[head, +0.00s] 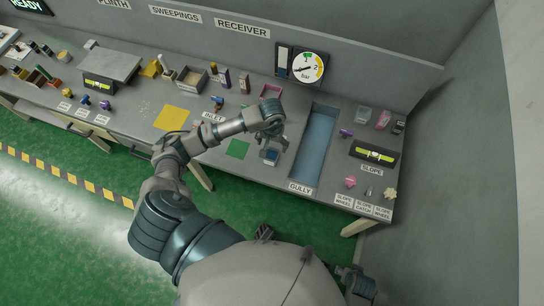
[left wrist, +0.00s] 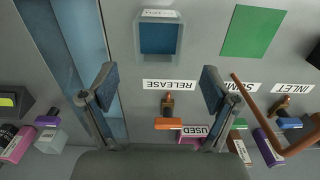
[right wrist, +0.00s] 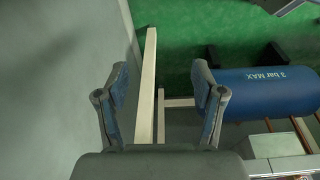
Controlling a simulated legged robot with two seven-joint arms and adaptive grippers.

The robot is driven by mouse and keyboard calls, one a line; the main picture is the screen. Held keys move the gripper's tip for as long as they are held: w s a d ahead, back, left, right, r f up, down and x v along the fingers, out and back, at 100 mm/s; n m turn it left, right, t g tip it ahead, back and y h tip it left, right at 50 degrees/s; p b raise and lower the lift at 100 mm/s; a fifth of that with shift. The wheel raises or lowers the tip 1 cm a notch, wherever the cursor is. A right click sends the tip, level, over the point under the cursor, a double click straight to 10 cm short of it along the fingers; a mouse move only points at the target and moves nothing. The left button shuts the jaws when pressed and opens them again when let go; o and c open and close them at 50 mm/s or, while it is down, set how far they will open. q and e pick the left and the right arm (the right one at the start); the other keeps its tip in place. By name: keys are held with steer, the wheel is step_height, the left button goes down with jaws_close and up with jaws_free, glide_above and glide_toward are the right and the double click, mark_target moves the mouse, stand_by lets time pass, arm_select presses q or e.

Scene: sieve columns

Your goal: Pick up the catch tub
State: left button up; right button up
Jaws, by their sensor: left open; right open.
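A small square tub with a grey rim and blue inside, which I take for the catch tub (head: 269,156), stands on the bench left of the blue gully. In the left wrist view the tub (left wrist: 160,38) is at the top centre, beyond the fingertips, with a label at its far edge. My left gripper (head: 275,140) is open and empty above the bench beside the tub, not touching it as far as I can see. In the left wrist view its fingers (left wrist: 157,82) are wide apart. My right gripper (right wrist: 160,80) is open and empty, below bench height.
The long blue gully (head: 316,145) is right of the tub. A green square (head: 238,149) and a yellow square (head: 171,118) lie left. A pink tray (head: 271,91) and a gauge (head: 309,68) are behind. A blue cylinder (right wrist: 265,92) and a pale leg (right wrist: 146,90) are near my right gripper.

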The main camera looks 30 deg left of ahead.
mark_target(272, 156)
arm_select(q)
step_height(272, 156, down, 2)
steer(key=shift+f, duration=0.2)
step_height(272, 156, down, 5)
steer(key=shift+f+b, duration=0.1)
steer(key=shift+b, duration=0.25)
steer(key=shift+f, duration=0.2)
steer(key=shift+d, duration=0.15)
steer(key=shift+c, duration=0.7)
steer(key=c, duration=1.1)
arm_select(e)
step_height(272, 156, up, 3)
steer(key=shift+f, duration=0.2)
